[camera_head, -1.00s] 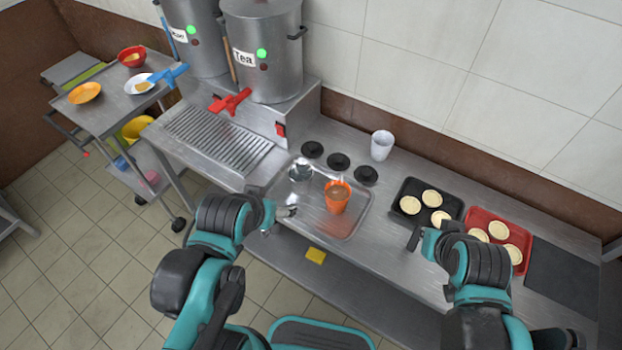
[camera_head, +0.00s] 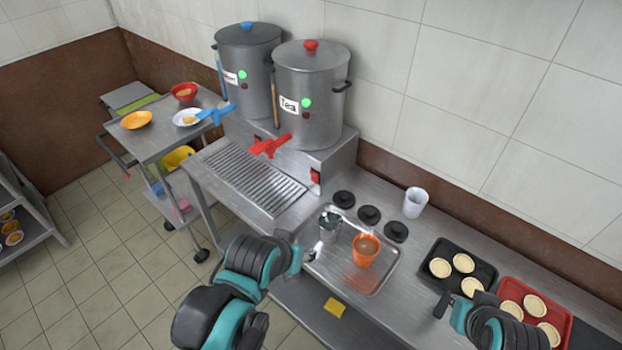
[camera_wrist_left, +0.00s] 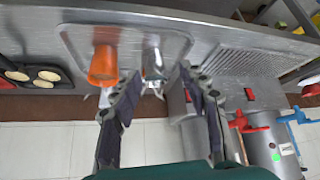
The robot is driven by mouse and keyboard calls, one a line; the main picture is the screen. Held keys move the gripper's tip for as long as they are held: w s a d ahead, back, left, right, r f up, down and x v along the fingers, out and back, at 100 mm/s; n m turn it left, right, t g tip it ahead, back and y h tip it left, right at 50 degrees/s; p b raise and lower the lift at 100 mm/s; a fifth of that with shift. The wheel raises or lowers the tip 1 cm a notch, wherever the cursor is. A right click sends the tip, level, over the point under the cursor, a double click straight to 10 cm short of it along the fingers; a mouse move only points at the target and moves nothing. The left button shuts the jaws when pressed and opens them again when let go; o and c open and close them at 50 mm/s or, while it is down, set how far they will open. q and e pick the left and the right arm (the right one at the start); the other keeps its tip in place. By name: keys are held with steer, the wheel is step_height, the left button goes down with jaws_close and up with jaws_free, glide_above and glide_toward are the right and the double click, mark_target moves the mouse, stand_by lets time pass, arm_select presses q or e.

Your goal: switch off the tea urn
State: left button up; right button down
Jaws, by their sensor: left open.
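The tea urn (camera_head: 320,95) is a grey metal pot with a red lid knob, a "Tea" label and a lit green light (camera_head: 306,103). A dark red spot sits below the light, and its red tap (camera_head: 270,146) points forward. A red switch (camera_head: 315,177) is on the front of the metal base under the urn. My left gripper (camera_head: 304,250) is open and empty beside the metal cup (camera_head: 330,222) on the tray. In the left wrist view its fingers (camera_wrist_left: 158,82) are spread, with the cup beyond them. My right gripper (camera_head: 445,304) is near the black tray; its jaws are unclear.
A second urn (camera_head: 247,65) with a blue knob and tap stands left of the tea urn. An orange cup (camera_head: 365,251) stands on the metal tray (camera_head: 378,283). A white cup (camera_head: 415,202), black lids, and black (camera_head: 485,271) and red (camera_head: 563,318) trays of pastries lie rightward.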

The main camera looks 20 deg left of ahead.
arm_select(q)
steer(key=shift+w+a+n, duration=0.1)
steer(key=shift+w+n, duration=0.35)
steer(key=shift+n, duration=0.35)
steer(key=c, duration=0.5)
steer(key=w+n, duration=0.1)
steer(key=n, duration=0.2)
steer(key=w+a+n, duration=0.1)
steer(key=w+n, duration=0.1)
steer(key=n, duration=0.1)
steer(key=w+n+h, duration=0.1)
steer(key=w+n, duration=0.1)
steer(key=shift+a+r+n, duration=0.1)
steer(key=shift+a+n, duration=0.3)
jaws_close()
steer(key=w+a+n+t+h, duration=0.1)
steer(key=w+a+n, duration=0.4)
steer(key=n, duration=0.5)
steer(key=w+a+f+n+t+h, duration=0.1)
steer(key=w+a+n, duration=0.4)
steer(key=n, duration=0.6)
steer(key=shift+w+a+f+t, duration=0.2)
steer(key=shift+w+a+t, duration=0.2)
steer(key=shift+w, duration=0.25)
